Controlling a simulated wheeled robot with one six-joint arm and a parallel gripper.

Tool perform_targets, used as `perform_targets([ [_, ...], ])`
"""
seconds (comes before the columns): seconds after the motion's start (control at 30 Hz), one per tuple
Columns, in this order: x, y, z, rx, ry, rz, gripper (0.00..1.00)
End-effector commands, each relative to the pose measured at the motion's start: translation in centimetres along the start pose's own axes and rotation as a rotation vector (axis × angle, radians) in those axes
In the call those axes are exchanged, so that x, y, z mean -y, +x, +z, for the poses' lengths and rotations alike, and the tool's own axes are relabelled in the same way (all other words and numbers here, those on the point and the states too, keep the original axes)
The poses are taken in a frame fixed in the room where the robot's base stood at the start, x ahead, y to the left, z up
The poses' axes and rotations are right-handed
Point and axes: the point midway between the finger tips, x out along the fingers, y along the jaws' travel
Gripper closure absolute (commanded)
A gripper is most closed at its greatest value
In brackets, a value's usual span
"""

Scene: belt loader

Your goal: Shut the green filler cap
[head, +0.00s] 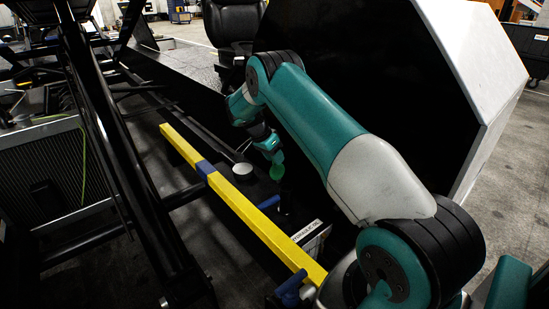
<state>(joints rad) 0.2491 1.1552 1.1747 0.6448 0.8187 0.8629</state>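The filler neck under the cap is not clearly visible.
A pale round lid (242,169) lies just left of the cap. A yellow bar (240,203) with a blue sleeve runs diagonally in front. A large dark panel (380,75) stands close on the right. A black seat (234,25) is behind. Black frame beams fill the left.

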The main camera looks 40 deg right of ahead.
Motion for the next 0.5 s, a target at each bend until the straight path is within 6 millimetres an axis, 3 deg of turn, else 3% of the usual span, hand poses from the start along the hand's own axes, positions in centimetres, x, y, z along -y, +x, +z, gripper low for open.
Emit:
perform_targets([
  [0.33, 0.00, 0.49, 0.01, 0.000, -0.001, 0.000, 0.63],
  [0.5, 0.00, 0.46, 0.01, 0.000, -0.001, 0.000, 1.00],
])
